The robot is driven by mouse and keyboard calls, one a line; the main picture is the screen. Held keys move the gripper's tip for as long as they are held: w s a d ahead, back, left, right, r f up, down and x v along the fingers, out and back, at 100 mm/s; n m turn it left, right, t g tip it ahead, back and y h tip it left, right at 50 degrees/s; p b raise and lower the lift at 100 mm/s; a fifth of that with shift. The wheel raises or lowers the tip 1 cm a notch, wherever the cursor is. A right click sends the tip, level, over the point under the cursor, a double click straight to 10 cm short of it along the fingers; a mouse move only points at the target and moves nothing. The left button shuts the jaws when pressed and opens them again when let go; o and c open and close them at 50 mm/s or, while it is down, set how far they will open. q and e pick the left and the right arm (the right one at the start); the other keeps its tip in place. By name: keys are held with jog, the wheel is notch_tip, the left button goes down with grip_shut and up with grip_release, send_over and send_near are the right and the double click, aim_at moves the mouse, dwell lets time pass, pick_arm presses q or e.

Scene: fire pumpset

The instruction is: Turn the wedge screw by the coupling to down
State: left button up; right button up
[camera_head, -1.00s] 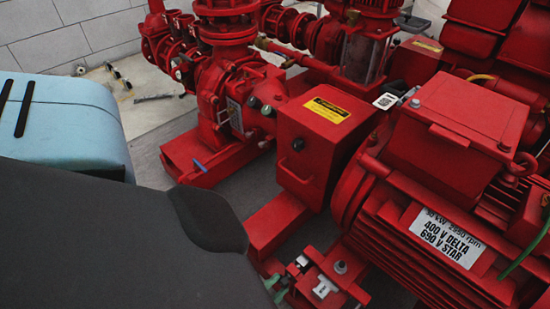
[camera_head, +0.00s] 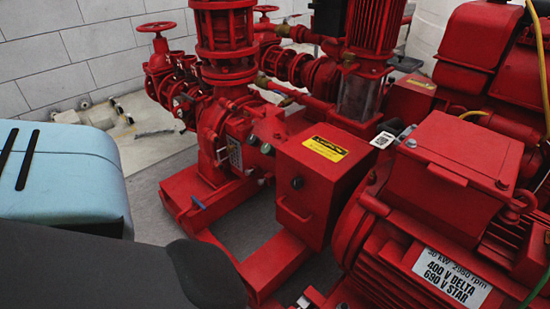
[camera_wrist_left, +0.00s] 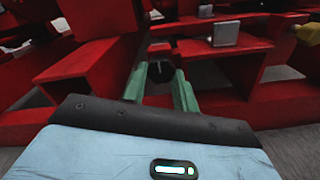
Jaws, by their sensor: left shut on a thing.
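My left gripper (camera_wrist_left: 160,75) shows in the left wrist view as two green fingers with a narrow gap. It is shut on a small dark part between the fingertips, which I take for the wedge screw (camera_wrist_left: 159,69). The fingers hide much of this part, so I cannot tell which way it points. The red coupling guard box (camera_head: 318,165) with a yellow label stands beside the red motor (camera_head: 450,160). My right gripper is not in view.
A pale metal block (camera_wrist_left: 225,35) sits on the red frame (camera_wrist_left: 268,62) near the fingers. A yellowish part (camera_wrist_left: 308,33) is at the right edge. A red pump (camera_head: 225,135) and pipes stand behind the guard. Grey floor shows left of the pump.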

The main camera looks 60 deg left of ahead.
pick_arm(q)
jog(key=o, duration=1)
jog(key=shift+p+v, duration=0.9)
jog(key=shift+v, duration=3)
